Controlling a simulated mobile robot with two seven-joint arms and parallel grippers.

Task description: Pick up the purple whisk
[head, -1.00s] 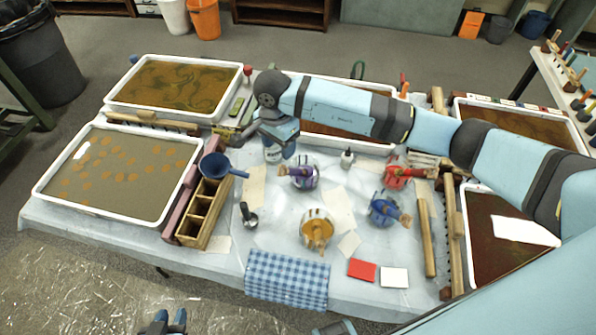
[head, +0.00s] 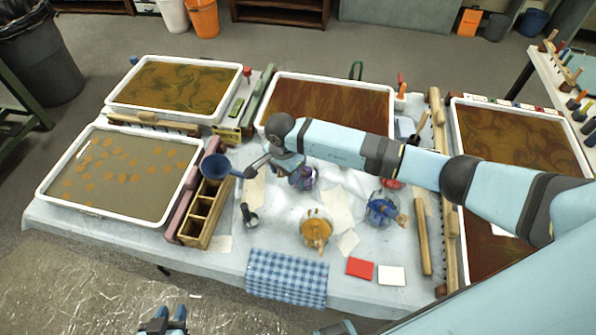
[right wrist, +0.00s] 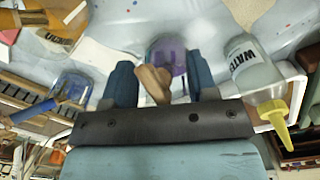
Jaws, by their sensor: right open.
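The purple whisk stands in a clear jar with purple paint (head: 304,180); this jar also shows in the right wrist view (right wrist: 168,54). The whisk's wooden handle (right wrist: 152,84) points toward the right wrist camera, between the two fingers. Its head is hidden in the jar. My right gripper (head: 289,166) is at this jar and partly covers it in the head view. In the right wrist view its fingers (right wrist: 161,68) are spread on either side of the handle, not closed on it. My left gripper (head: 168,318) is open and empty at the bottom edge, off the table.
A WATER bottle (right wrist: 254,72) with a yellow tip stands close beside my right gripper. An orange jar (head: 316,228) and a blue jar (head: 381,208) stand nearby. Marbling trays (head: 49,196) line the table.

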